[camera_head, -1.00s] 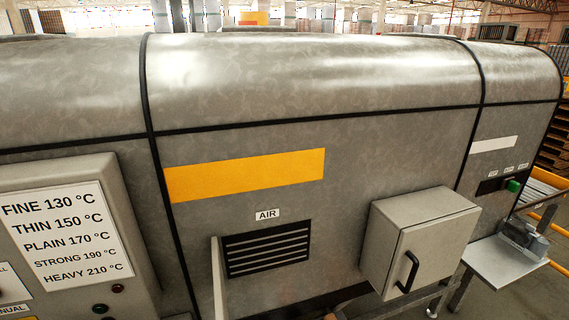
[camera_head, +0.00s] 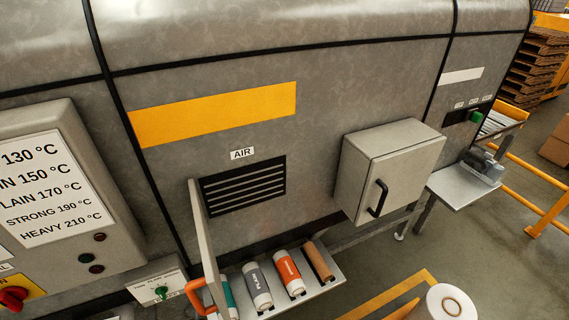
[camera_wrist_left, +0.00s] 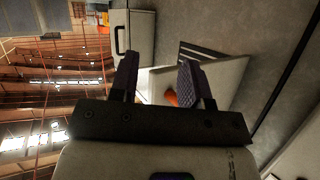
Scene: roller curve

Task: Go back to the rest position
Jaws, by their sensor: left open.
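My left gripper (camera_wrist_left: 162,78) shows in the left wrist view, with its two dark ridged fingers apart. I see nothing clamped between them. A small part of an orange thing (camera_wrist_left: 171,97) shows behind the fingers, beside a pale panel (camera_wrist_left: 232,75); I cannot tell its distance. Neither gripper shows in the head view. My right gripper is in neither view.
A grey machine (camera_head: 360,80) fills much of the head view. A pale door (camera_head: 203,235) with an orange handle (camera_head: 198,297) stands out from it. A shelf of several rolls (camera_head: 287,272) and a closed box (camera_head: 372,165) are nearby. Floor (camera_head: 480,240) is open at right.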

